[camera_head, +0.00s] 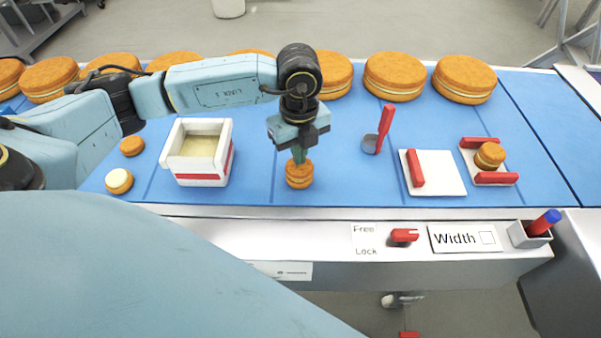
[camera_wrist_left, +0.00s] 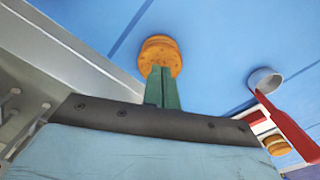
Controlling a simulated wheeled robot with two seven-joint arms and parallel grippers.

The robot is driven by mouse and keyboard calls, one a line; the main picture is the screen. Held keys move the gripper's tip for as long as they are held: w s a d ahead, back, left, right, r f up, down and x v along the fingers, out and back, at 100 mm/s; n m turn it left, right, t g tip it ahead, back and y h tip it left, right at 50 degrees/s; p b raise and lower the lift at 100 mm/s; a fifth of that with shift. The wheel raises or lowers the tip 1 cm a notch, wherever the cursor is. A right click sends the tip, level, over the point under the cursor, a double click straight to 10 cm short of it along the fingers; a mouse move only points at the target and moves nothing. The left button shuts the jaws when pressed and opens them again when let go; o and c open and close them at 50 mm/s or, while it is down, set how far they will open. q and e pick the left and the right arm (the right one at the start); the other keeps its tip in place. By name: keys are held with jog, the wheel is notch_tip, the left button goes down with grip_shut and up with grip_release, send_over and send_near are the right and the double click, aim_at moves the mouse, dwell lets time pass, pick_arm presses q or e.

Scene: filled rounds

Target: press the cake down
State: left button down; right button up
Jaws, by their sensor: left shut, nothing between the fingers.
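A small round orange-brown cake (camera_head: 299,176) made of stacked layers stands upright on the blue surface in the head view. My left gripper (camera_head: 299,158) is directly above it, pointing down, with green fingers shut and nothing between them. The fingertips reach the top of the cake or very close to it; I cannot tell if they touch. In the left wrist view the cake (camera_wrist_left: 159,52) shows beyond the tips of the shut green fingers (camera_wrist_left: 161,75). My right gripper cannot be made out in either view.
A white box of cream (camera_head: 226,150) stands left, near two small rounds (camera_head: 119,181). A red-handled scoop (camera_head: 385,120), a white plate (camera_head: 445,170) and a red-jawed fixture holding a small cake (camera_head: 490,153) lie right. Large cakes (camera_head: 395,75) line the back. A red switch (camera_head: 404,235) is on the front ledge.

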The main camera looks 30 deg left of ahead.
pick_arm(q)
jog(key=shift+f+b, duration=0.45)
jog(key=shift+f, duration=0.15)
dwell(2.1)
jog(key=shift+r, duration=0.15)
notch_tip(320, 180, up, 8)
jog(key=p, duration=0.6)
dwell(0.3)
dwell(0.4)
